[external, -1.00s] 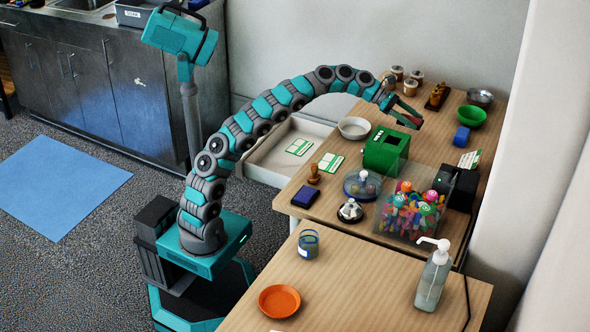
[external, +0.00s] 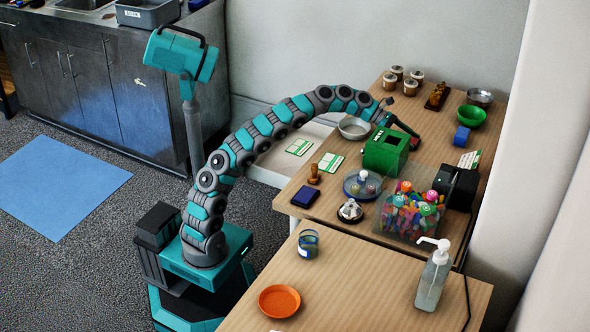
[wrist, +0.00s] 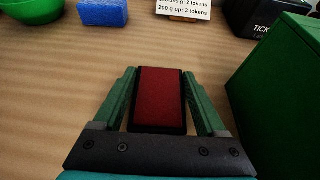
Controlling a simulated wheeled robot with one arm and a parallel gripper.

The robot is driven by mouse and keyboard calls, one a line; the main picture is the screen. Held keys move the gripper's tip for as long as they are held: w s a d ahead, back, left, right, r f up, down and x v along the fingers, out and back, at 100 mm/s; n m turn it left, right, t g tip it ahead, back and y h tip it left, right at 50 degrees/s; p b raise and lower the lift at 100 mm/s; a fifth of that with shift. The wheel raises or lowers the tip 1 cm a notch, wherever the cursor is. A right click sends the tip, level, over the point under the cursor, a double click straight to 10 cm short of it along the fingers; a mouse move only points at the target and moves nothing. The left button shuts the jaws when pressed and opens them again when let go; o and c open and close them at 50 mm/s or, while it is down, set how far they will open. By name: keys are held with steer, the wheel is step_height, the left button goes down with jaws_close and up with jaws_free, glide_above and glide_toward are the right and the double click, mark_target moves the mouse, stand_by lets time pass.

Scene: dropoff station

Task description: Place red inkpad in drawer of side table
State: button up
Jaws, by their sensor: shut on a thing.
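My gripper (external: 402,128) is over the side table (external: 425,120), just behind the green box (external: 385,152) in the external view. In the wrist view my gripper (wrist: 158,100) is shut on the red inkpad (wrist: 160,95), a red pad with a black frame between the green fingers. The box mostly hides the inkpad in the external view. I cannot tell whether it touches the tabletop. The white drawer (external: 272,160) stands open at the table's left side, with a green-and-white card (external: 299,146) in it. My arm partly covers the drawer.
A metal bowl (external: 354,128) and a blue inkpad (external: 301,190) are on the table's left side. A blue block (external: 461,137) and green bowl (external: 471,116) are right of my gripper.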

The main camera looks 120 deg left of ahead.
steer(key=o, duration=1.5)
steer(key=shift+f, duration=0.1)
steer(key=shift+r, duration=0.25)
steer(key=shift+s, duration=0.4)
steer(key=v, duration=1.1)
steer(key=shift+s, duration=0.1)
